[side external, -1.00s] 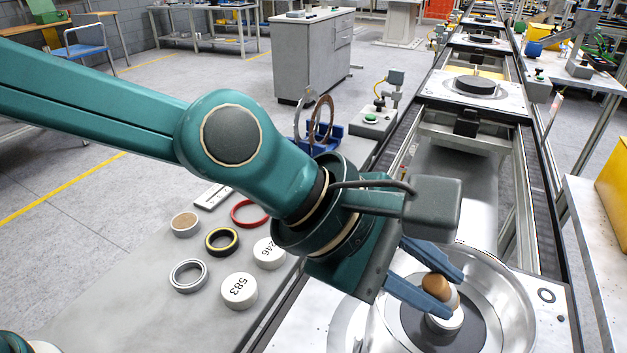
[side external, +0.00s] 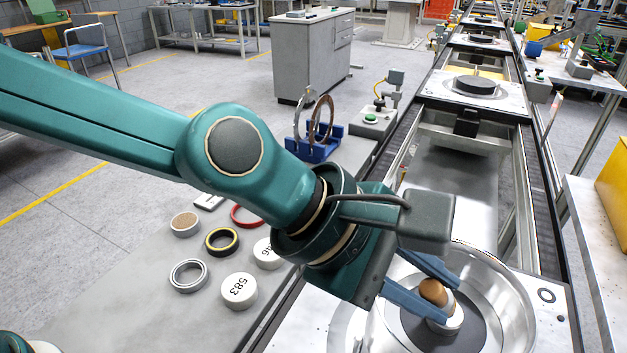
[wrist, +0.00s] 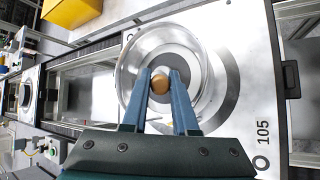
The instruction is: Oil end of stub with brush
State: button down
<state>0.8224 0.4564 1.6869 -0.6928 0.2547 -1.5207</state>
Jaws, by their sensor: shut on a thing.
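My gripper (side external: 441,285) is shut on a brush with a rounded brown wooden handle (side external: 434,291). The brush handle also shows between the blue fingers in the wrist view (wrist: 159,84). The brush is over the pale metal stub (side external: 449,318), which stands at the middle of a shiny round housing (side external: 518,310) with a dark disc inside. The brush's lower end is largely hidden by a finger, and I cannot tell whether it touches the stub. The housing sits on a pallet (wrist: 258,115) marked 105.
The grey bench (side external: 130,290) at left holds white lidded tins (side external: 239,290), a yellow-black ring (side external: 222,241), a steel ring (side external: 188,275) and a red ring (side external: 247,216). A blue rack (side external: 313,150) holds upright rings. More pallets (side external: 475,88) stand along the conveyor.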

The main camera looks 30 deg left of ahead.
jog(key=shift+d+f, duration=0.15)
jog(key=shift+d, duration=0.75)
jog(key=shift+a, duration=1.05)
jog(key=shift+d, duration=1)
jog(key=shift+a, duration=1.05)
